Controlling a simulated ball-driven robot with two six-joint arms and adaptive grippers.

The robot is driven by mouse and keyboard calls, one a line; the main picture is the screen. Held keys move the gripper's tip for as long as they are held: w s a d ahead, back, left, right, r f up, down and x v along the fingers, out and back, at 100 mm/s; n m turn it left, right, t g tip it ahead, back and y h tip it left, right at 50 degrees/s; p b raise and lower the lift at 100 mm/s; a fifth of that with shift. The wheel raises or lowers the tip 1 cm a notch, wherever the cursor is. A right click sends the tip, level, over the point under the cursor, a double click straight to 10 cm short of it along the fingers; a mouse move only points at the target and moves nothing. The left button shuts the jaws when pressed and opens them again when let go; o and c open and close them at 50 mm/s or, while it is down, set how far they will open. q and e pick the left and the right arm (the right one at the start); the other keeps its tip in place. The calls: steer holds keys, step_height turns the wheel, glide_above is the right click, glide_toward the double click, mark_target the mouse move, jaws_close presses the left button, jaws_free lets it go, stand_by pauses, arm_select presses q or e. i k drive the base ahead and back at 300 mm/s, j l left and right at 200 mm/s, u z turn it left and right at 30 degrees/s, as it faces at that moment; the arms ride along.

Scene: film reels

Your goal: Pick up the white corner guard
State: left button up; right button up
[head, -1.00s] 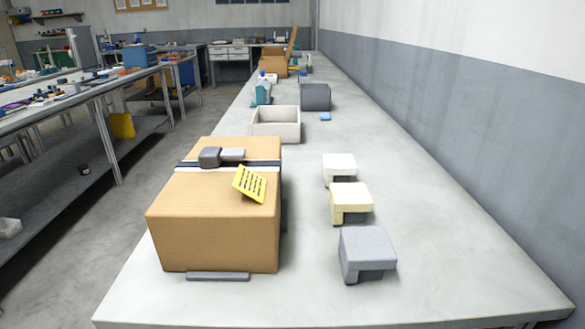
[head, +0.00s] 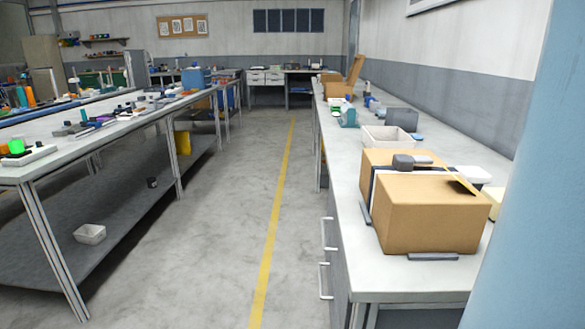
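The white corner guard (head: 474,174) is on the right bench, just behind the right side of the cardboard box (head: 428,222). The box hides its lower left part. A cream corner guard (head: 495,202) shows only in part at the right of the box. The grey corner guard is hidden now. A grey buckle-like piece (head: 403,161) lies on top of the box by a strap. Neither of my grippers is in view.
A pale open bin (head: 388,138) and a grey bin (head: 401,118) stand farther along the right bench (head: 350,235). A clear aisle with a yellow floor line (head: 275,230) runs between it and the left bench (head: 110,140). A pale blue surface covers the right edge.

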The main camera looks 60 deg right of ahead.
mark_target(473, 174)
steer(key=i+j+z, duration=0.15)
steer(key=i, duration=0.3)
steer(key=i+j+z, duration=0.1)
steer(key=i+j, duration=0.2)
steer(key=i+l+z, duration=0.1)
steer(key=i+z, duration=0.45)
steer(key=z, duration=0.25)
steer(key=i+z, duration=0.4)
steer(key=i+j+z, duration=0.15)
steer(key=z, duration=0.25)
